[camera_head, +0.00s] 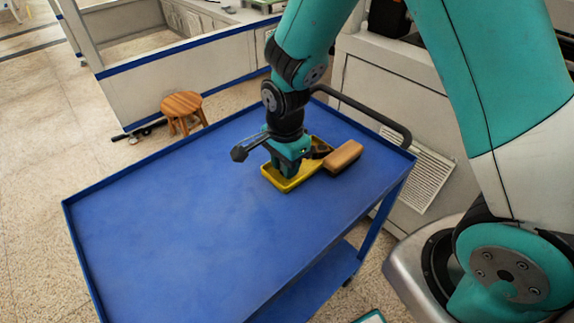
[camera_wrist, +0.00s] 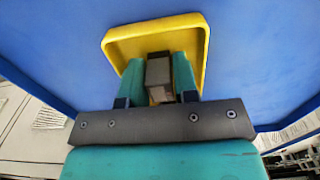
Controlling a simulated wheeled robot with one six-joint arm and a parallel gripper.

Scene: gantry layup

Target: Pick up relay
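The relay (camera_wrist: 158,72), a small grey block with a paler end, shows in the wrist view between the two teal fingers of my gripper (camera_wrist: 159,78). Both fingers appear to press against its sides. A yellow tray (camera_wrist: 204,60) surrounds the relay and fingertips in that view. In the head view my gripper (camera_head: 287,171) points down into the yellow tray (camera_head: 289,188), near the far edge of the blue cart. The relay is hidden there by my gripper. I cannot tell whether the relay still touches the tray floor.
A brown block (camera_head: 343,156) and a dark object (camera_head: 320,149) lie close to the tray's right side. The blue cart top (camera_head: 170,220) is clear to the left and front. It has a raised rim and a black handle (camera_head: 365,108) at the far end. A wooden stool (camera_head: 182,104) stands beyond.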

